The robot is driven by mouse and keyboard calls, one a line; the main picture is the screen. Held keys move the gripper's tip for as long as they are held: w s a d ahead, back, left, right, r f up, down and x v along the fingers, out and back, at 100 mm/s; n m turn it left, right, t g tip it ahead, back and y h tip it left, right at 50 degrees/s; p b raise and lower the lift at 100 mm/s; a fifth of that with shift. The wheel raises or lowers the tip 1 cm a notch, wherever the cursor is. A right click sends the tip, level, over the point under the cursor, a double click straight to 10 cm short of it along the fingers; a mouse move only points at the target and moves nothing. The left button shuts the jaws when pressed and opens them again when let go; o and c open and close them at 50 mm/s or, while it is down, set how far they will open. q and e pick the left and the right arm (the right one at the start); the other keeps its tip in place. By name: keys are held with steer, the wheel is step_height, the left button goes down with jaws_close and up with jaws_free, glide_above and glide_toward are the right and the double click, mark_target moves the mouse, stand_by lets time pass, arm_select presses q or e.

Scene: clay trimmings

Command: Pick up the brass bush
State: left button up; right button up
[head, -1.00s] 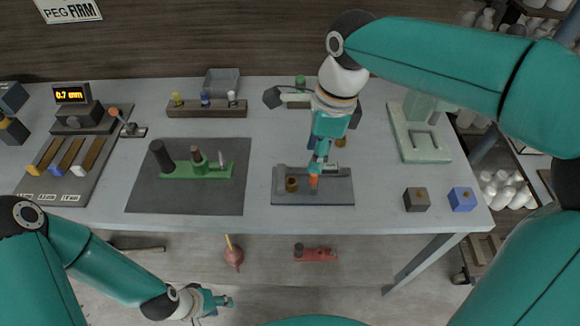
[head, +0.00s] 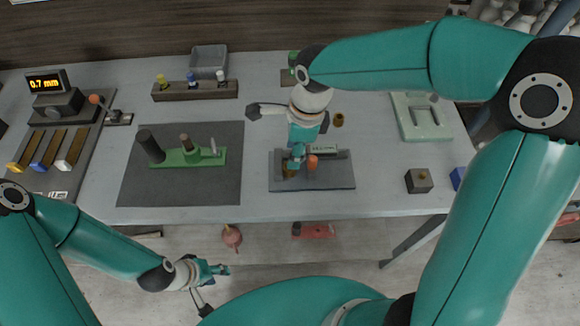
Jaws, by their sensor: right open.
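A small brass-coloured cylinder (head: 288,172) stands on the left part of the grey tray (head: 330,183) at the table's front middle. A second small brass-coloured round piece (head: 338,119) with a dark top stands behind the tray; I cannot tell for certain which one is the bush. My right gripper (head: 296,164) points down over the tray with its jaws open, at the first cylinder and partly hiding it; contact is not clear. My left gripper (head: 222,269) is low in front of the table edge, far from both pieces, and its finger gap is too small to read.
An orange piece (head: 312,162) stands close right of my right gripper. A dark mat (head: 140,190) with a green fixture (head: 190,159) lies to the left. A dark block (head: 418,181) and a blue block (head: 457,178) stand right. The table between tray and dark block is clear.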

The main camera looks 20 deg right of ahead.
steer(key=shift+a+f+p, duration=0.25)
steer(key=shift+f+p, duration=0.05)
steer(key=shift+f, duration=1.15)
steer(key=shift+a+f+p, duration=0.2)
steer(key=shift+f+p, duration=0.05)
steer(key=shift+f, duration=1.15)
jaws_close()
